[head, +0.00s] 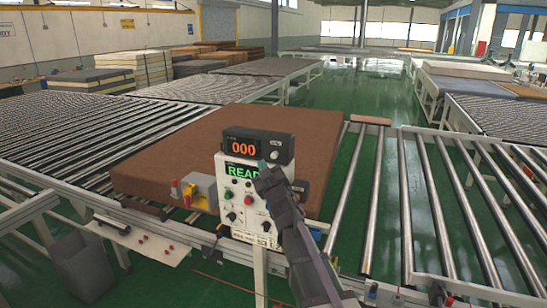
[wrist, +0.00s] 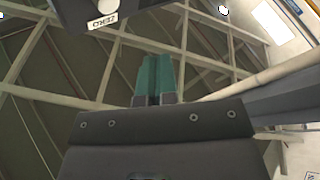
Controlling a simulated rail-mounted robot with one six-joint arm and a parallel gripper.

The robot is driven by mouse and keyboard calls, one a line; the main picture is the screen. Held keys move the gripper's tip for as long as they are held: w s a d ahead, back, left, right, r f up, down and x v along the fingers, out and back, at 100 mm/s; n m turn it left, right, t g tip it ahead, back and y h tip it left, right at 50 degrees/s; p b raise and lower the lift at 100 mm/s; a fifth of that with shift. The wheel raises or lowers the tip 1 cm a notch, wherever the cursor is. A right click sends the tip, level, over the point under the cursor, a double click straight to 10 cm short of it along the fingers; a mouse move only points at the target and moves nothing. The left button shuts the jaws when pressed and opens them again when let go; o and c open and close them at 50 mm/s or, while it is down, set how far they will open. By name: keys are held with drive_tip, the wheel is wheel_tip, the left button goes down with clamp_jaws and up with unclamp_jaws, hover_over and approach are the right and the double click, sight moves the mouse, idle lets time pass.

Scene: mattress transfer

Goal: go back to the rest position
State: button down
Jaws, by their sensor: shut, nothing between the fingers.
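My gripper (wrist: 153,78) shows in the wrist view as two teal fingers, shut with nothing between them, pointing up toward the roof beams. In the head view my arm rises from the bottom centre and the gripper (head: 264,168) is in front of the control box (head: 240,200). The box has a green text display, partly covered by the gripper, and several knobs and buttons. On top of it a black counter (head: 258,147) reads 000. I cannot tell whether the gripper touches the box. A brown mattress (head: 170,150) lies flat on the rollers behind the box.
Roller conveyors lie to the left (head: 60,140) and right (head: 470,200). A yellow and grey device (head: 200,190) sits at the mattress's front edge. A grey bin (head: 85,265) stands at lower left. Stacked mattresses (head: 135,65) are at the back. Green floor (head: 360,90) is open beyond.

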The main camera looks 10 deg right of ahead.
idle(0.3)
drive_tip(key=s+d+f+m+g+h+b, duration=0.1)
drive_tip(key=s+d+f+m+g+h, duration=0.1)
drive_tip(key=s+f+g, duration=0.3)
drive_tip(key=s+d+f+m+g+h+b, duration=0.1)
drive_tip(key=f+m+g+h, duration=0.1)
drive_tip(key=f, duration=0.5)
drive_tip(key=s+d+f+m+g+h+b, duration=0.1)
drive_tip(key=s+d+f+m+g, duration=0.1)
drive_tip(key=s+f+g, duration=0.3)
drive_tip(key=s+a+f+g+y+b, duration=0.1)
drive_tip(key=s+f+g+b, duration=0.3)
drive_tip(key=s+f, duration=0.4)
drive_tip(key=s+a+f+m+g+y+b, duration=0.1)
drive_tip(key=s+a+f+g+b, duration=0.2)
drive_tip(key=s+f, duration=0.6)
drive_tip(key=shift+s+g+b, duration=0.9)
drive_tip(key=shift+s+g, duration=0.2)
drive_tip(key=shift+s, duration=0.75)
